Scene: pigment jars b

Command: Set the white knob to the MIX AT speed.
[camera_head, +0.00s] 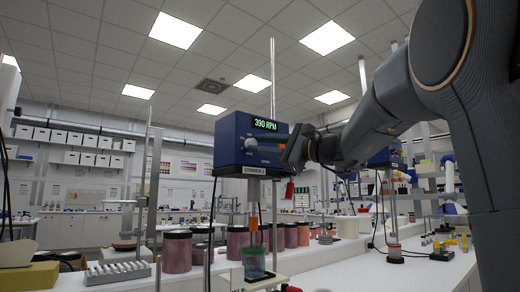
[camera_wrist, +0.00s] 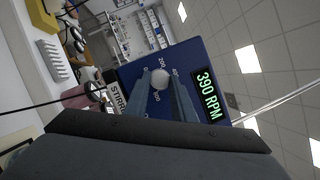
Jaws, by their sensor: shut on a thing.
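The white knob (camera_wrist: 160,78) is on the front face of the blue overhead stirrer (camera_head: 230,150), labelled STIRRER 2. My gripper (camera_wrist: 160,88) is shut on the knob, one finger on each side, in the wrist view. In the head view my gripper (camera_head: 256,147) reaches the stirrer's face from the right, and its fingers largely cover the knob. The green display (camera_head: 265,124) reads 390 RPM, and it also shows in the wrist view (camera_wrist: 207,95). Printed dial numbers, including 200, surround the knob. I cannot read a MIX AT speed anywhere.
A metal stand post (camera_head: 155,200) rises at the left, and a second blue stirrer (camera_head: 386,158) is behind my arm. A grey rack (camera_head: 117,272) lies at left.

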